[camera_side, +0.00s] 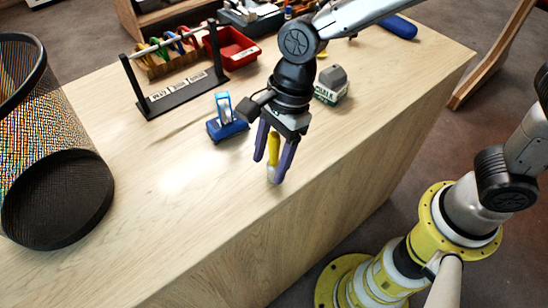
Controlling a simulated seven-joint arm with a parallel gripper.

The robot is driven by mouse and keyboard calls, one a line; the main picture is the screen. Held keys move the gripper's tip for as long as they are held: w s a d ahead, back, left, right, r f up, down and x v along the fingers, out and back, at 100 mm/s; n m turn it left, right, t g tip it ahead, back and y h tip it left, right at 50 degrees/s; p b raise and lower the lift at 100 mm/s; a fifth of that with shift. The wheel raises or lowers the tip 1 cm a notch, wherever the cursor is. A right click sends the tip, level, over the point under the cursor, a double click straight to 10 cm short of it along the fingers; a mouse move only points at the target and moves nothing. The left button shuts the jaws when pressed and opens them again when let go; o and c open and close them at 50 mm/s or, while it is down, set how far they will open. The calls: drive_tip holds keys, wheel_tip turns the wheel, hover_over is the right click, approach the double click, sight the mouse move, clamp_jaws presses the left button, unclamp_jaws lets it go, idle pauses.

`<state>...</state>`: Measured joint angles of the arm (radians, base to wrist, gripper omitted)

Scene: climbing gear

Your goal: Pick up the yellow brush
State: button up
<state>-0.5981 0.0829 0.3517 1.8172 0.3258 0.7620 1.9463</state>
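The yellow brush (273,148) stands about upright near the front edge of the wooden table, with its yellow handle up and a pale end at the bottom. My gripper (270,168) points down over it, with its two purple fingers on either side of the handle. The fingers look spread, with a gap at least on the left side of the brush. The upper end of the handle is hidden by the gripper body.
Near the gripper are a blue-based device (227,127) and a chalk box (331,88). Further back stand a black rack (180,98), a red bin (233,50) and a wooden holder of coloured gear (168,64). A mesh basket (50,140) stands left.

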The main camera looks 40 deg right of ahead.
clamp_jaws()
drive_tip(key=shift+r, duration=0.15)
